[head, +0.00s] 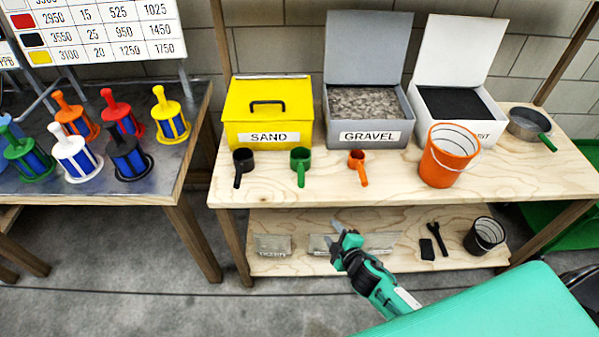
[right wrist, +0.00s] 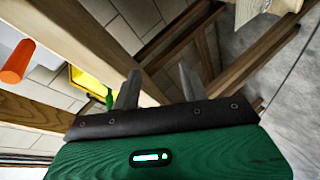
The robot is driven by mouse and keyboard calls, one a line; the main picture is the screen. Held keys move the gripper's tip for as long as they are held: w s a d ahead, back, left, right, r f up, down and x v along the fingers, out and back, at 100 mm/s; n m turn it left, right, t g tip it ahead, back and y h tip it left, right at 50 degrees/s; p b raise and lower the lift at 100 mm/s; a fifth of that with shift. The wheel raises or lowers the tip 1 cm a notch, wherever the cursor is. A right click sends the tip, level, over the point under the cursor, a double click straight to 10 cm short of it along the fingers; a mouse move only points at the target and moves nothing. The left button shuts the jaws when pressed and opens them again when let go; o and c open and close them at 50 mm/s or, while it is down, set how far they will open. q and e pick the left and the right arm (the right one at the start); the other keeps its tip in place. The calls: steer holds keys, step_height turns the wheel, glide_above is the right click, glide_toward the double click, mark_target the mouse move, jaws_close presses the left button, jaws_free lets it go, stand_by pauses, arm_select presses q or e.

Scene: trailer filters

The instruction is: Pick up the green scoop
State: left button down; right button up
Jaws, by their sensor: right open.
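The green scoop (head: 300,161) stands on the wooden tabletop in front of the yellow sand box, between a black scoop (head: 242,162) and an orange scoop (head: 358,161). Its handle points toward the table's front edge. My right gripper (head: 335,233) is open and empty, in front of the table and apart from the scoop, lower right of it in the head view. In the right wrist view the open fingers (right wrist: 158,88) show, with a small green part, seemingly the scoop's handle (right wrist: 109,99), just left of them. My left gripper is out of view.
The yellow sand box (head: 268,120), gravel box (head: 368,120) and an orange bucket (head: 447,158) stand on the tabletop (head: 400,182). A grey pan with a green handle (head: 543,140) is at right. A lower shelf (head: 385,222) holds small items. Colored filters stand on the left table (head: 100,188).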

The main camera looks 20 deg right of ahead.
mark_target(301, 173)
steer(key=w+a+r+n+t+y+b, duration=0.2)
steer(key=a+r+n+t, duration=0.1)
steer(key=r, duration=1)
steer(key=x, duration=0.5)
steer(key=p+x, duration=0.1)
steer(key=x, duration=0.1)
steer(key=shift+w+r, duration=0.25)
steer(key=shift+w, duration=0.05)
steer(key=shift+p+x, duration=0.4)
steer(key=shift+x, duration=2.6)
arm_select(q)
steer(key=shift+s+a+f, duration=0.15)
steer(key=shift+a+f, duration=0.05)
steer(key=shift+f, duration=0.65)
arm_select(e)
steer(key=shift+d, duration=0.1)
steer(key=shift+c, duration=0.2)
jaws_close()
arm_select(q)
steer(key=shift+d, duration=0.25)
